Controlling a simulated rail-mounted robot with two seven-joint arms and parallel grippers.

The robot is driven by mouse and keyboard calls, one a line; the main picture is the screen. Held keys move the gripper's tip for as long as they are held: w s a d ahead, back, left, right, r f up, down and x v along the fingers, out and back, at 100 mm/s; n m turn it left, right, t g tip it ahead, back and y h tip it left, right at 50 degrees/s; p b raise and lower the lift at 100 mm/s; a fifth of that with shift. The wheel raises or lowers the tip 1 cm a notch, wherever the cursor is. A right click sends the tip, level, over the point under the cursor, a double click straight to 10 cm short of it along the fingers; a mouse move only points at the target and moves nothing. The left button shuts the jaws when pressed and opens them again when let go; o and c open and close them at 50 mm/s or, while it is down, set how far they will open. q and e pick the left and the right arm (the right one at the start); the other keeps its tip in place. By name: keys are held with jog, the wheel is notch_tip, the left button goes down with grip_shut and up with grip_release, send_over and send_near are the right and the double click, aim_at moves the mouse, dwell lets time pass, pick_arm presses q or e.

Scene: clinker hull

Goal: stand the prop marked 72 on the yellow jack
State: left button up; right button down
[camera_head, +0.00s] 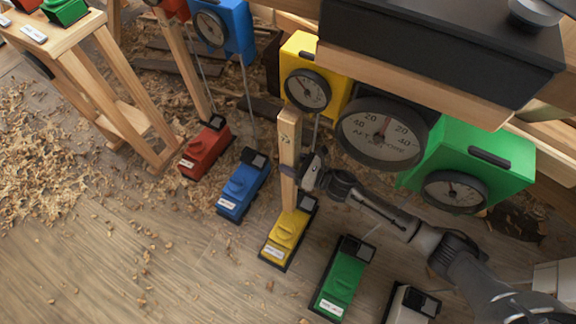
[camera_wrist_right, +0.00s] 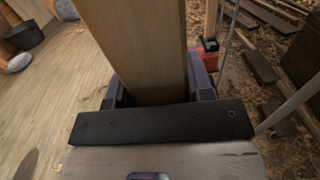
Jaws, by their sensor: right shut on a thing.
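The wooden prop (camera_head: 289,150) stands about upright, with a small number near its top that looks like 72. My right gripper (camera_head: 303,178) is shut on the prop at about mid-height, from the right. In the right wrist view the prop (camera_wrist_right: 140,45) rises between the two fingers of my right gripper (camera_wrist_right: 158,88). The yellow jack (camera_head: 286,232) is on the floor below. The prop's lower end is over the far part of the jack; I cannot tell whether they touch. My left gripper is not in view.
A red jack (camera_head: 205,147), a blue jack (camera_head: 241,185), a green jack (camera_head: 341,281) and a white one (camera_head: 408,306) stand on the floor in the same row. A yellow dial box (camera_head: 316,62) and a round gauge (camera_head: 383,132) hang close behind the prop. Shavings litter the floor.

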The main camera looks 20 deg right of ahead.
jog(key=shift+w+d+b, duration=0.5)
jog(key=shift+w+d, duration=0.35)
jog(key=shift+d, duration=0.2)
jog(key=shift+w+d+b, duration=0.45)
jog(key=shift+w+d, duration=0.4)
jog(key=shift+d, duration=0.15)
jog(key=shift+w+d, duration=0.1)
jog(key=shift+f+b, duration=0.35)
jog(key=shift+b, duration=0.1)
jog(key=shift+w+d, duration=0.1)
dwell(0.6)
jog(key=shift+c, duration=2.2)
grip_release()
